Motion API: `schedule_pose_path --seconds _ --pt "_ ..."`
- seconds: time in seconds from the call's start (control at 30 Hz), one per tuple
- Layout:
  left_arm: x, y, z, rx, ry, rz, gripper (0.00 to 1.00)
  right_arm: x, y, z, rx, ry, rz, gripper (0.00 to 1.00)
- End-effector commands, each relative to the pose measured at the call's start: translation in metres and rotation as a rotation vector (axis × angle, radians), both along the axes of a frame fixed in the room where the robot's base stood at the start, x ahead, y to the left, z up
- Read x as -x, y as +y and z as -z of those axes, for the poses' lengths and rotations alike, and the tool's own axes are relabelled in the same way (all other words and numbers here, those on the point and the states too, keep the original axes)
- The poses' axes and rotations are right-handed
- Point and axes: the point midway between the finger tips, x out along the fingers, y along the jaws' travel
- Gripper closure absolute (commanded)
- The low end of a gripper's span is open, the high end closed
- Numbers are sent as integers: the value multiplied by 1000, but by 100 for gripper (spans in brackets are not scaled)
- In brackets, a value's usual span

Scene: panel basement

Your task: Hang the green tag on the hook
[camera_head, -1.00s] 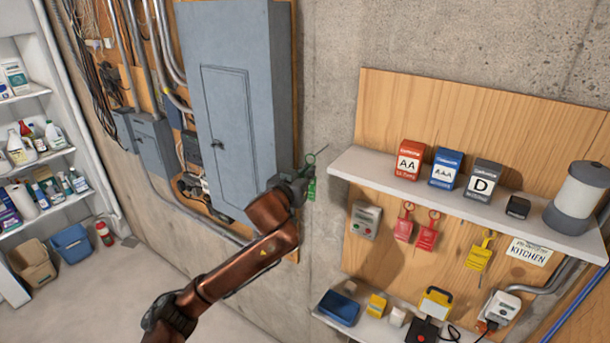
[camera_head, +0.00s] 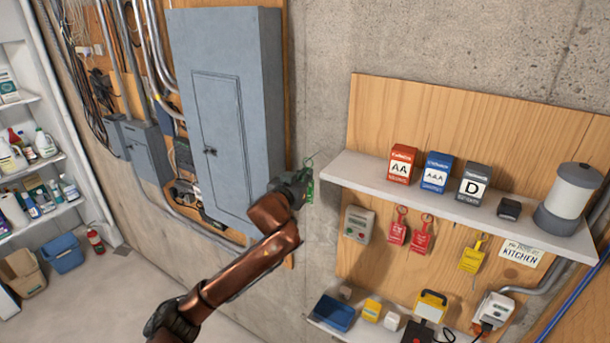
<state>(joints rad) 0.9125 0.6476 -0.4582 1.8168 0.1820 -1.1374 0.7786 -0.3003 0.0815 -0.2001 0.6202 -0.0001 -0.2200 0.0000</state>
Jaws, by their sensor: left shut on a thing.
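My left gripper (camera_head: 303,185) is shut on the green tag (camera_head: 309,189), in front of the concrete strip between the grey electrical panel and the wooden board. The tag is small and partly hidden by the gripper; its thin green loop sticks up above the fingers. It is left of the upper shelf's left end; I cannot tell the gap in depth. Two red tags (camera_head: 398,230) and a yellow tag (camera_head: 473,256) hang on the board below the upper shelf. I cannot make out a bare hook. My right gripper is not in view.
The upper shelf (camera_head: 343,176) holds battery boxes, a small black box and a lantern (camera_head: 568,198). The lower shelf holds a blue tray (camera_head: 334,312), yellow items and a charger. The grey panel (camera_head: 229,110) stands close to my left gripper.

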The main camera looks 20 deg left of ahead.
Motion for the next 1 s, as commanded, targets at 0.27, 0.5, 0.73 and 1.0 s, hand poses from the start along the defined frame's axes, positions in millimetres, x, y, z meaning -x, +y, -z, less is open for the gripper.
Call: schedule_pose_path --seconds 0.27,0.5,0.73,1.0 --pt "0 0 0 0 0 0 100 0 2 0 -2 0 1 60" --pt "0 0 0 0 0 0 86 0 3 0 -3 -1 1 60" --pt "0 0 0 0 0 0 74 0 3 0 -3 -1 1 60" --pt "3 1 0 0 -1 0 74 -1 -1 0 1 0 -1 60"
